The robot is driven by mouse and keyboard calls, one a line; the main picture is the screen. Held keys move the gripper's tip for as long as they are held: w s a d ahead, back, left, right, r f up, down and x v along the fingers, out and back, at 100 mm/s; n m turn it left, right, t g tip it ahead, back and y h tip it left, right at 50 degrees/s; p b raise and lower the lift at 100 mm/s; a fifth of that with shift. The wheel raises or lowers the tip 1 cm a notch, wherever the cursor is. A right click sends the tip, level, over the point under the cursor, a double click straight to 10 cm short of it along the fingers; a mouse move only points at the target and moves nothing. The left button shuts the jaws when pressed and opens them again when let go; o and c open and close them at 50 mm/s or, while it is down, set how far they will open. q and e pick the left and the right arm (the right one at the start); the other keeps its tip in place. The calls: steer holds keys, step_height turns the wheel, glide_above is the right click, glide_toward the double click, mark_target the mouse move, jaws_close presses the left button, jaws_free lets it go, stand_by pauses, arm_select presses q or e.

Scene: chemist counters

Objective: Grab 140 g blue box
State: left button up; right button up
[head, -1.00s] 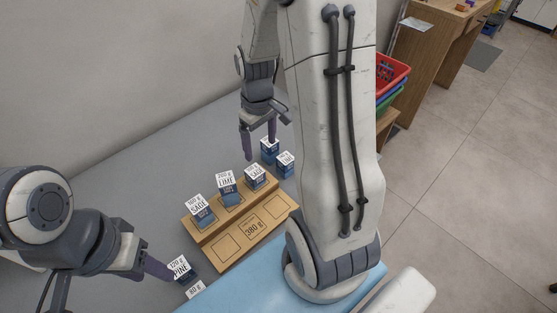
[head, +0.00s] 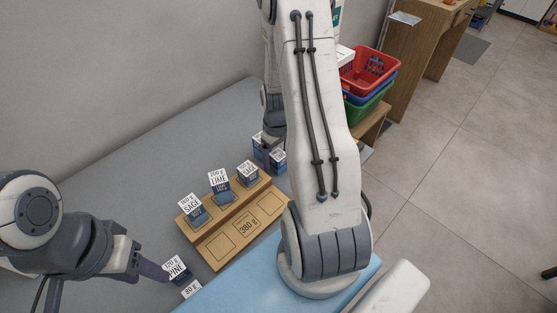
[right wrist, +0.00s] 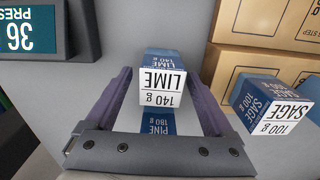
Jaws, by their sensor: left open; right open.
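The blue 140 g LIME box (right wrist: 160,88), with a white label on top, shows in the right wrist view between the two purple fingers of my open right gripper (right wrist: 160,76). Its label looks upside down there; I cannot tell whether a finger touches it. A blue 180 g PINE box (right wrist: 158,123) is partly hidden beside it, closer to the gripper's palm. In the head view my right arm hides most of the right gripper (head: 272,132), by two boxes at the stand's far end. My left gripper (head: 155,271) is open beside the 120 g PINE box (head: 176,268) at lower left.
A wooden stepped stand (head: 215,250) marked 380 g holds several blue boxes, including a 100 g SAGE box (right wrist: 268,106) right of my right gripper. An 80 g box (head: 191,289) is at the front. A display (right wrist: 33,33) is at upper left. Stacked baskets (head: 368,75) stand behind.

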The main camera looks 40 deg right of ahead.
steer(key=shift+f, duration=0.75)
jaws_close()
steer(key=shift+r, duration=0.15)
